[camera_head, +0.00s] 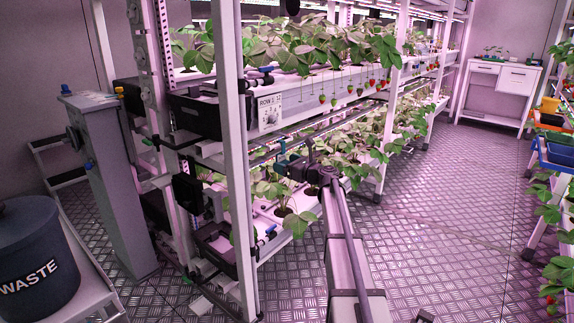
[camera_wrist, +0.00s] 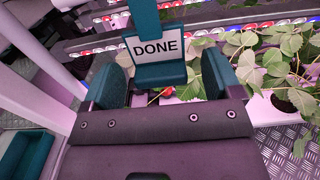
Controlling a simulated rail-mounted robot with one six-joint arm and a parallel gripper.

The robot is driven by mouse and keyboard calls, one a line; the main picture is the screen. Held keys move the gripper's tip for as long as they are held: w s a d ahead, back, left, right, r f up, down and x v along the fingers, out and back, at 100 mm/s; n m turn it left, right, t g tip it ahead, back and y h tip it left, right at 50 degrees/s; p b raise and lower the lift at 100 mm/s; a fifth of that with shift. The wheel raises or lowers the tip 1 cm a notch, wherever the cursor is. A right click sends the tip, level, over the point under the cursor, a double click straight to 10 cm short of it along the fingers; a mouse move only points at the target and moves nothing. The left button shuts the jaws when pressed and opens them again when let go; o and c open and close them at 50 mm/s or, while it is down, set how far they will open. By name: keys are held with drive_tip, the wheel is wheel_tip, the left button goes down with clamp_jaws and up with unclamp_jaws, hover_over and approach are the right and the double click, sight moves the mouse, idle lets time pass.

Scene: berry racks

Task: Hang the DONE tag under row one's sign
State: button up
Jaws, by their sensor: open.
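The white DONE tag (camera_wrist: 157,46) shows in the wrist view, upright and facing my wrist camera, with a teal upright and block (camera_wrist: 162,75) around its edges. My gripper (camera_wrist: 162,68) is open, with one teal finger on each side of the block. I cannot tell whether the fingers touch it. In the head view my gripper (camera_head: 292,163) is at the rack's front, below and slightly right of row one's sign (camera_head: 270,111). The sign is a white plate on the upper gutter's near end. The tag cannot be made out in the head view.
Strawberry plants (camera_head: 330,45) fill the upper gutter, with berries hanging in front. Leaves (camera_wrist: 270,65) crowd the right of my gripper. A white rack post (camera_head: 233,150) stands left of it. A WASTE bin (camera_head: 37,255) is at lower left. The aisle floor (camera_head: 440,230) is clear.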

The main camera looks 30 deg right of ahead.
drive_tip(key=v, duration=1)
drive_tip(key=shift+s, duration=0.35)
drive_tip(key=shift+d, duration=0.15)
